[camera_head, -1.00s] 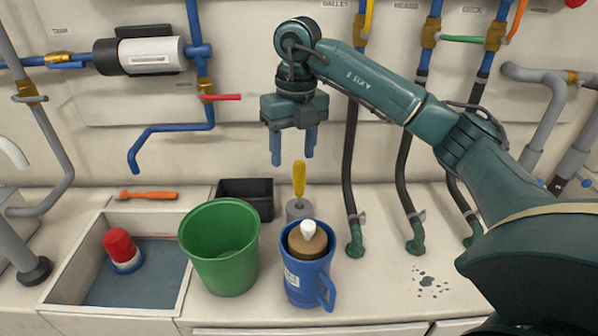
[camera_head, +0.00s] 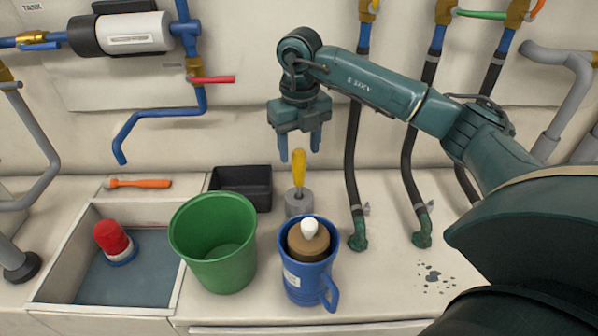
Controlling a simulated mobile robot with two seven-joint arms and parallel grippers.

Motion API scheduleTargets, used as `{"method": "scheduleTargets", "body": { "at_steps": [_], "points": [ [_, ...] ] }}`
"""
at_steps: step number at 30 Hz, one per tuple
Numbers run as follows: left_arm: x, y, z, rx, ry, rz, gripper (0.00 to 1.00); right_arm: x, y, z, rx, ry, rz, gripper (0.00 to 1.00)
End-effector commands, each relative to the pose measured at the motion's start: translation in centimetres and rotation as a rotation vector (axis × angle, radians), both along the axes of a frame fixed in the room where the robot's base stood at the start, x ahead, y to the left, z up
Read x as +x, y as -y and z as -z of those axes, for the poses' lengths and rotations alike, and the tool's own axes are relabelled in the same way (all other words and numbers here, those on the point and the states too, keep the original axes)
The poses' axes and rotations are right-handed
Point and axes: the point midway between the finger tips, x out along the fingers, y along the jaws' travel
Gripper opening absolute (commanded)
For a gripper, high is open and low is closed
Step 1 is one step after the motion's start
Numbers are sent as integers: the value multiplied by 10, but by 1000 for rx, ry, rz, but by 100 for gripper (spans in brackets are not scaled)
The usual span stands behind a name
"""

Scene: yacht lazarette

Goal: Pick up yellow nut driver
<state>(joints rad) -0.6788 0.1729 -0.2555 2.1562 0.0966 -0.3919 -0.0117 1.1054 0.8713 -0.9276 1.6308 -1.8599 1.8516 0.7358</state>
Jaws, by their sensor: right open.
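The yellow nut driver (camera_head: 299,166) stands handle up in a grey round holder (camera_head: 298,203) on the counter, behind the blue jug. My right gripper (camera_head: 299,158) points down with its two blue fingers apart, at the top of the yellow handle. The fingertips appear on either side of the handle's upper end in the picture; whether they are level with it in depth I cannot tell. The gripper holds nothing. My left gripper is not in view.
A blue jug (camera_head: 293,270) with a brown, white-tipped item inside stands in front of the holder. A green bucket (camera_head: 183,237), black bin (camera_head: 262,188) and sink (camera_head: 65,262) with a red-topped item are left. Pipes and hoses (camera_head: 354,165) rise behind and right.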

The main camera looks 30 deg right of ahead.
Motion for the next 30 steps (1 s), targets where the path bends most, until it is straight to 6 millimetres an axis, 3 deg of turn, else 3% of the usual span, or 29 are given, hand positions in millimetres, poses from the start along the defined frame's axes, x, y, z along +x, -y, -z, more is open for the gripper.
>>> {"method": "scheduleTargets", "body": {
  "at_steps": [9, 19, 30],
  "points": [
    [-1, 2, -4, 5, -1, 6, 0, 5, 2, 44, 0, -4, 0, 53],
    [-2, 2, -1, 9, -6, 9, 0, 6, 2, 50, 0, -1, -1, 52],
    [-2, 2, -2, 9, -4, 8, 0, 6, 2, 50, 0, -1, -1, 22]
  ]
}}
